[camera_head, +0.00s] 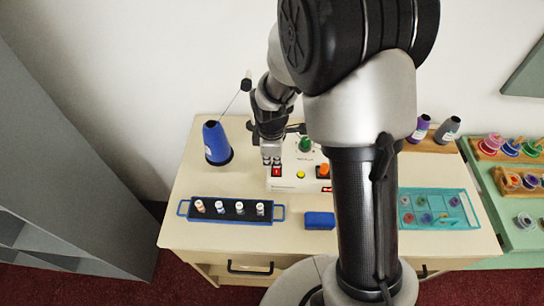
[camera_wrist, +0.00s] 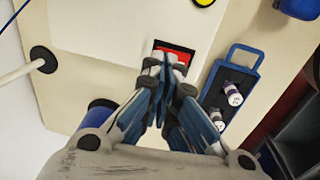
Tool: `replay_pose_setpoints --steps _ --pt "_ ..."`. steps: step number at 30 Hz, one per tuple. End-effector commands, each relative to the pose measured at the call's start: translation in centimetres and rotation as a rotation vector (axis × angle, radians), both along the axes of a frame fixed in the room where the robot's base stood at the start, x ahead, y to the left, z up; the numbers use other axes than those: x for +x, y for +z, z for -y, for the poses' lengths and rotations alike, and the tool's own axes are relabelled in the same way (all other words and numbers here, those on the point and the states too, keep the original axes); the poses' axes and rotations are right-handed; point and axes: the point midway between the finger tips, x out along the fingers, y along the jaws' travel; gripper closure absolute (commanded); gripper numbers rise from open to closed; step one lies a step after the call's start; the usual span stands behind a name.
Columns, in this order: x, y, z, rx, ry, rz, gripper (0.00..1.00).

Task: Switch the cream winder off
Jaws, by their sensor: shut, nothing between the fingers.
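The cream winder (camera_head: 290,184) stands at the back middle of the table, partly hidden by my arm. My gripper (camera_head: 271,161) is shut and empty, pointing down at the red switch. In the wrist view the red switch (camera_wrist: 180,52) shows in a dark frame just past the fingertips, which cover part of it. I cannot tell whether they touch it, or which way the switch is tipped.
A blue thread cone (camera_head: 215,142) stands left of the winder. A blue-framed tray (camera_head: 231,221) with several small spools lies in front, beside a blue block (camera_head: 320,220). A teal tray (camera_head: 437,208) is at right. Purple (camera_head: 420,129) and grey (camera_head: 447,129) cones stand behind it.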

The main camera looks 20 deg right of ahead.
Motion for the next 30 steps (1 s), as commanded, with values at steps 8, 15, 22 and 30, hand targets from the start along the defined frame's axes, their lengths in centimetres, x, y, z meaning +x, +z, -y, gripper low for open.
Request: replay_pose_setpoints --steps 8,15,22,30 --pt "0.0 0.0 0.0 0.000 0.000 0.000 1.00" --pt "0.3 -0.7 0.1 0.001 0.000 -0.004 1.00" --pt "0.1 -0.7 0.0 0.001 0.000 -0.006 1.00" --pt "-1.1 -0.5 -0.3 0.001 0.001 -0.007 1.00"
